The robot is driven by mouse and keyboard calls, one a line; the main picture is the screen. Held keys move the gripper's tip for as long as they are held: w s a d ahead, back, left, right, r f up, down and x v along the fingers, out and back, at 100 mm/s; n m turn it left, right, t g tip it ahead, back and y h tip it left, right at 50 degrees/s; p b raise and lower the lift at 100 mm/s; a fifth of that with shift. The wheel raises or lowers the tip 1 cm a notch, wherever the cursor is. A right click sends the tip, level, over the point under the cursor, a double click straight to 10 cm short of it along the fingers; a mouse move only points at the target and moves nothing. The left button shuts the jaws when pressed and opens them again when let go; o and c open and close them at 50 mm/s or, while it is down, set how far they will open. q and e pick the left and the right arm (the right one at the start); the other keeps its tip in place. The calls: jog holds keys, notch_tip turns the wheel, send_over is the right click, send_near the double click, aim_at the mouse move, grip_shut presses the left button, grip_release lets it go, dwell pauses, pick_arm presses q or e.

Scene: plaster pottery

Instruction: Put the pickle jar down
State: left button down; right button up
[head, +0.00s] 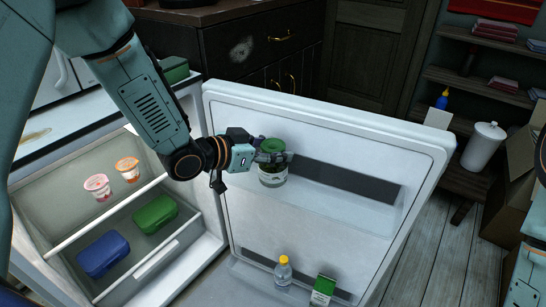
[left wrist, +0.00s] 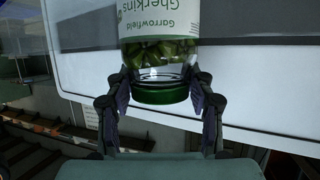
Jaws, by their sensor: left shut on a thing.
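The pickle jar (head: 272,178), with a green lid and a white label, is upright at the left end of the fridge door's upper shelf (head: 345,181). I cannot tell whether its base touches the shelf. My left gripper (head: 273,157) is shut on the jar near its lid. In the left wrist view the jar (left wrist: 158,48) appears upside down, its label reading "Garrowfield Gherkins". The left gripper's fingers (left wrist: 160,97) are on both sides of its green lid there. My right gripper is not in view.
The fridge door (head: 310,225) stands open. Its lower shelf holds a yellow-capped bottle (head: 283,272) and a green-and-white carton (head: 322,290). Inside the fridge are two small cups (head: 127,169), a green box (head: 155,214) and a blue box (head: 103,254). The upper door shelf is clear right of the jar.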

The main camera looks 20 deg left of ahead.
pick_arm(q)
jog(key=shift+f, duration=0.55)
jog(key=shift+w, duration=0.1)
jog(key=shift+r, duration=0.1)
jog(key=c, duration=1)
grip_release()
jog(key=shift+f, duration=0.3)
jog(key=o, duration=0.5)
jog(key=shift+r, duration=0.1)
